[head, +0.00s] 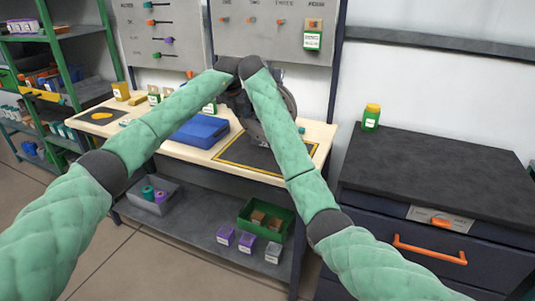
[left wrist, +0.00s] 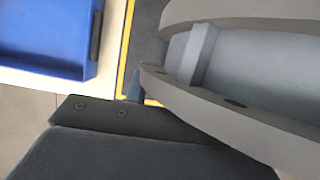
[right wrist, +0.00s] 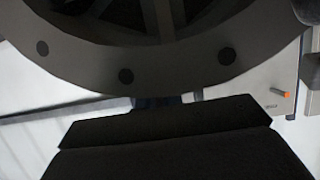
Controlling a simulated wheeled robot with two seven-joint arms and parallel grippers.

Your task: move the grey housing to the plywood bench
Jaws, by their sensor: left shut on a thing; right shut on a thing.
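The grey housing (head: 290,104) is a large round flanged part, partly hidden behind my forearms in the head view. It is over the black mat with a yellow border (head: 232,152) on the plywood bench (head: 318,133); I cannot tell whether it touches the mat. My left gripper (head: 236,98) is shut on the housing's left side. The left wrist view shows the grey flange (left wrist: 245,110) close up at the fingers (left wrist: 140,92). My right gripper (right wrist: 165,102) is shut on the flange (right wrist: 185,78), seen close in the right wrist view; my arm hides it in the head view.
A blue bin (head: 200,131) stands on the bench left of the mat. The lower shelf (head: 190,228) holds a green crate (head: 245,220) and small boxes.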

